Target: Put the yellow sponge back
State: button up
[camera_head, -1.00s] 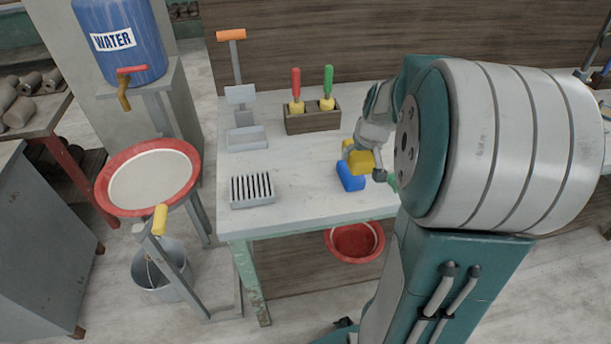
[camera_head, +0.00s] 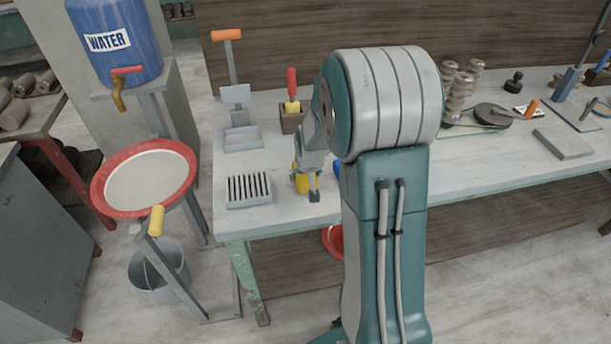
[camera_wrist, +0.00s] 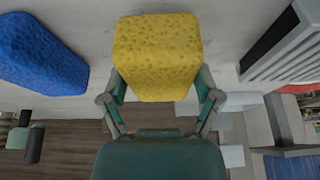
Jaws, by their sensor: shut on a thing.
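The yellow sponge (camera_wrist: 157,55) is between the fingers of my gripper (camera_wrist: 160,95) in the wrist view, which is shut on it. In the head view the yellow sponge (camera_head: 302,183) shows at my gripper (camera_head: 307,190), over the front part of the table, right of the slotted grey rack. The arm hides part of it. The blue sponge (camera_wrist: 40,55) lies at the left of the wrist view. In the head view only a sliver of the blue sponge (camera_head: 337,170) shows beside my arm.
The slotted grey rack (camera_head: 248,190) stands near the table's (camera_head: 285,215) left front edge. A wooden holder (camera_head: 291,122) with a red-handled tool (camera_head: 291,85) is behind my gripper. A grey tray (camera_head: 243,138) and an orange-handled stand (camera_head: 228,55) are at the back left.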

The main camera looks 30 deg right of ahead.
jog(key=shift+a+f, duration=0.15)
jog(key=shift+f, duration=0.2)
jog(key=o, duration=0.9)
jog(key=shift+f, duration=0.1)
jog(key=v, duration=1.1)
jog(key=s+a+r+n, duration=0.1)
jog(key=s+a+r, duration=0.3)
jog(key=s, duration=0.3)
jog(key=s+a+r+n+t, duration=0.1)
jog(key=s+a+r, duration=0.2)
jog(key=s, duration=0.4)
jog(key=s+a+r+n+y, duration=0.1)
jog(key=s+a+r, duration=0.3)
jog(key=s+a, duration=0.2)
jog(key=shift+s+r, duration=0.35)
jog(key=shift+s, duration=0.2)
